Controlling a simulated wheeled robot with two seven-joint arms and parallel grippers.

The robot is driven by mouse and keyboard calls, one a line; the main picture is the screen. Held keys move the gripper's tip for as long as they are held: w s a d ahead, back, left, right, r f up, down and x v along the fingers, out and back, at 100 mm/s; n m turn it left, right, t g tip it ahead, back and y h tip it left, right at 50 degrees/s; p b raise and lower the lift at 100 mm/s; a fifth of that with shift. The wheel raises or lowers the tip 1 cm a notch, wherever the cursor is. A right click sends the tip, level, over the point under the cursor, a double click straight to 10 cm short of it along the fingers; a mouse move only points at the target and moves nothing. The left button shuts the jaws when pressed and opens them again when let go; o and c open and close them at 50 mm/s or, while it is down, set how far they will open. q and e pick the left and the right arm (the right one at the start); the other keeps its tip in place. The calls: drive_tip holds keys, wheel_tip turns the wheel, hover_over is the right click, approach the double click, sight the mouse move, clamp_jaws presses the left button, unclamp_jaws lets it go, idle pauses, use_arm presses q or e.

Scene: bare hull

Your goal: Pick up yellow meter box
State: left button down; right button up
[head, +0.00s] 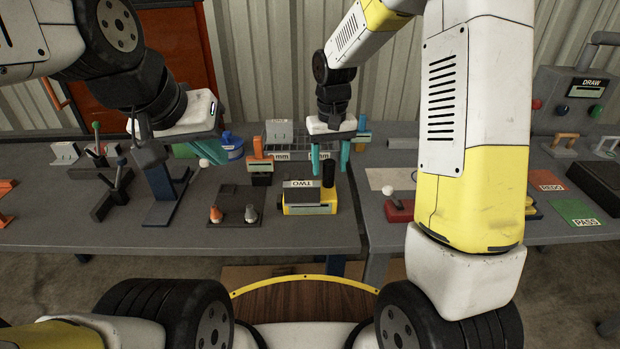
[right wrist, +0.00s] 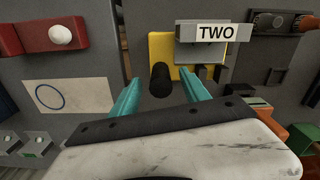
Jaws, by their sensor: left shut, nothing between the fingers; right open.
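The yellow meter box (head: 310,209) stands near the front of the left bench, with a grey top block labelled TWO and a black upright cylinder at its back right. In the right wrist view the yellow box (right wrist: 159,47) lies ahead of the fingers. The black cylinder (right wrist: 161,80) shows between the two teal fingers. My right gripper (head: 330,161) is open and empty, above and behind the box; it also shows in the right wrist view (right wrist: 161,92). My left gripper (head: 212,153) is shut and empty, left of the box and partly hard to make out.
A dark plate with orange and grey cones (head: 233,205) lies just left of the box. An orange-topped block (head: 260,163) stands behind the plate. A red block with a white ball (head: 399,208) and a pale sheet (head: 389,179) lie right, past the bench gap.

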drive_tip(key=shift+f, duration=0.9)
drive_tip(key=shift+c, duration=0.4)
clamp_jaws()
